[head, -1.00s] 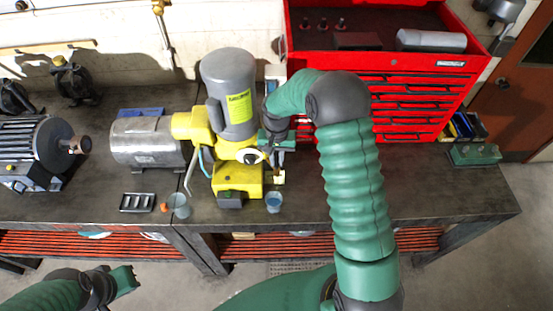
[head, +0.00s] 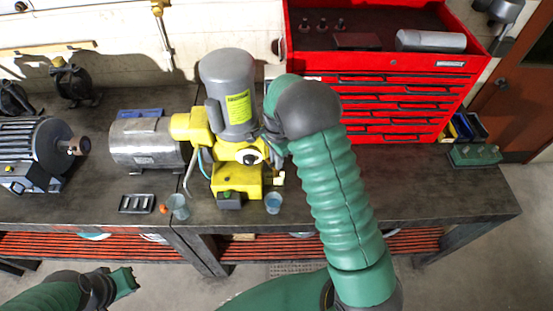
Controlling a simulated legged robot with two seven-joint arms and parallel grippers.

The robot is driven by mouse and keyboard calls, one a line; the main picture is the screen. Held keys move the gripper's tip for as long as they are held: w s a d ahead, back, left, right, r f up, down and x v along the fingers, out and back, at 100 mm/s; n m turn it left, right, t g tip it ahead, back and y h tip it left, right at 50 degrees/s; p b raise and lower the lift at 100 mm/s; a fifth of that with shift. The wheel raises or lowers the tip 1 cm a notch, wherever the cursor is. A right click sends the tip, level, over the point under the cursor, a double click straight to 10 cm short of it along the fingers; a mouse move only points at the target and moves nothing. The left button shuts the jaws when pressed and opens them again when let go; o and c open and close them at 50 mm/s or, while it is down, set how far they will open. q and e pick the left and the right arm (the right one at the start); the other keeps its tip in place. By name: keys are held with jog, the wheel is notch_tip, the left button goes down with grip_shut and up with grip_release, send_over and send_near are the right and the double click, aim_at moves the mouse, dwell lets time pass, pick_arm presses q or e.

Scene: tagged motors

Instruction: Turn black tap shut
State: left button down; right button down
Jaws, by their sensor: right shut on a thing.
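The yellow and grey pump (head: 238,178) stands upright on the workbench. A small round black part on a white disc (head: 250,157) shows on its front. My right gripper (head: 271,152) is at the right side of the pump, mostly hidden behind my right wrist. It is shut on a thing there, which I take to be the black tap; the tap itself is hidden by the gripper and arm. A small pale brass-like fitting (head: 279,178) shows just below the gripper. My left gripper (head: 130,281) is at the lower left, away from the bench and empty; its finger gap is unclear.
A silver motor (head: 146,143) is to the left. A red tool chest (head: 400,95) stands behind my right arm. The bench's right part is mostly clear.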

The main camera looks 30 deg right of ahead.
jog(key=m+p, duration=0.1)
jog(key=m, duration=0.2)
jog(key=shift+w+r+m, duration=0.1)
jog(key=shift+r+m, duration=0.05)
jog(key=shift+m, duration=0.15)
jog(key=shift+m+p, duration=0.45)
jog(key=shift+m, duration=1.25)
jog(key=c, duration=1.6)
grip_release()
jog(key=shift+o, duration=0.8)
jog(key=shift+w+a, duration=0.1)
